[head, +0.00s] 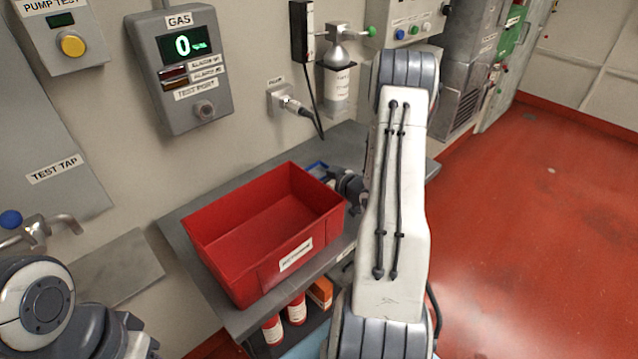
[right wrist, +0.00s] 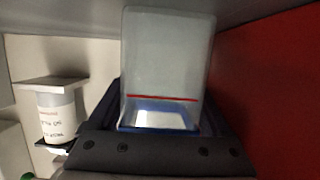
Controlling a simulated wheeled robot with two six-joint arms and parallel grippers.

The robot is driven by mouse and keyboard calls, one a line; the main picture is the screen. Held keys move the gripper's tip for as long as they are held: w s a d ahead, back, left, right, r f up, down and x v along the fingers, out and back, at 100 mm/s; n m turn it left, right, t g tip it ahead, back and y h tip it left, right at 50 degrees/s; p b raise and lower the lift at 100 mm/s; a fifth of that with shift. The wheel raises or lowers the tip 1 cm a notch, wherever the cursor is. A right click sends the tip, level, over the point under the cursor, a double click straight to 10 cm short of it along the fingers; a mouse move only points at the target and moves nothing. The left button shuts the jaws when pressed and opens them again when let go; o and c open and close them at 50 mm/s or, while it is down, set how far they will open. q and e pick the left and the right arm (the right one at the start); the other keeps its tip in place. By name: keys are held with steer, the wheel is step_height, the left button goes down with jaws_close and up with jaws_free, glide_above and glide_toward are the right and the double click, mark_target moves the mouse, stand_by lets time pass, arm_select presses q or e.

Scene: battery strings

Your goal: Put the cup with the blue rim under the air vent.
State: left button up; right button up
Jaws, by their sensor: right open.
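The cup with the blue rim (head: 318,168) stands on the grey bench behind the red bin, mostly hidden by the bin and my right gripper. In the right wrist view, a pale, clear-walled cup (right wrist: 166,60) with a blue rim and a red line lies between the dark fingers. My right gripper (head: 347,188) is open around or right beside it; contact cannot be told. A slotted grille (head: 466,108), which may be the air vent, is on a grey housing at the right. My left arm shows at the lower left, but its fingers are out of view.
The red bin (head: 262,228) stands empty on the grey bench (head: 185,232), left of my right gripper. Red canisters (head: 297,309) and an orange box (head: 320,291) are on a shelf below. A white cylinder (head: 338,85) hangs on the wall. The red floor (head: 530,230) at right is clear.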

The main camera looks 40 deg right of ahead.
steer(key=shift+w, duration=0.1)
steer(key=c, duration=1.1)
